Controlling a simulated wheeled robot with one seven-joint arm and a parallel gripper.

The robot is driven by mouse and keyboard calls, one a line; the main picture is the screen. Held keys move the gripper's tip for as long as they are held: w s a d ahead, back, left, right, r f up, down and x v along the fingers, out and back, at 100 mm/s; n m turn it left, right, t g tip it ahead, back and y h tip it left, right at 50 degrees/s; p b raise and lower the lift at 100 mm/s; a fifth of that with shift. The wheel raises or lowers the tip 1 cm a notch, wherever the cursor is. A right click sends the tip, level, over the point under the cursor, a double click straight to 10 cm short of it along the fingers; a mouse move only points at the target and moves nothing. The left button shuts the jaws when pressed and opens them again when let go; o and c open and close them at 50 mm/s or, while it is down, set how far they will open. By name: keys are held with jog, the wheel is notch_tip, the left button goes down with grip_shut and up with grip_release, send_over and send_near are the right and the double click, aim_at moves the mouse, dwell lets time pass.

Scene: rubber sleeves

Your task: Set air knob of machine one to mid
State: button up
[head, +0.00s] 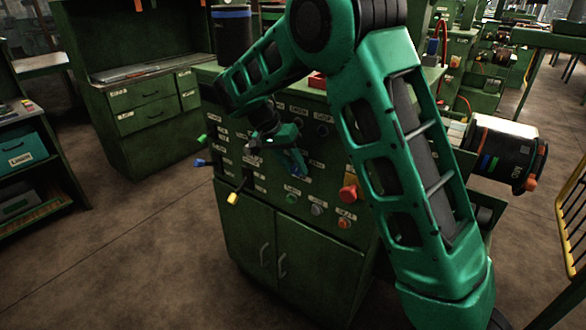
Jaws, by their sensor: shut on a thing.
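The green machine (262,215) stands in the middle of the head view, with a front panel of labelled knobs, levers and buttons. My gripper (290,153) is at the upper middle of this panel, shut on a knob there. The fingers and a blue part (299,168) overlap, and the held knob is mostly hidden. I cannot read its label or tell its angle, so I cannot confirm it is the air knob. A dark round knob (322,130) sits up and right of my gripper.
Green, blue and yellow-tipped levers (232,198) stick out at the panel's left. A large red button (348,193) is lower right. A black cylinder (505,152) juts out at right. A green cabinet (140,110) stands behind left. The floor at front left is clear.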

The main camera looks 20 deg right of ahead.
jog(key=shift+w+a+f+n+g+h, duration=0.15)
jog(key=shift+w+n+g+h, duration=0.1)
jog(key=shift+g+h, duration=0.45)
jog(key=shift+w+a+n+g+h, duration=0.1)
jog(key=shift+n+g+h, duration=0.15)
jog(key=shift+g+h, duration=0.45)
jog(key=shift+g, duration=0.4)
jog(key=o, duration=1)
jog(key=shift+o, duration=0.2)
jog(key=v, duration=1)
jog(key=shift+w+a, duration=0.3)
jog(key=shift+a, duration=0.15)
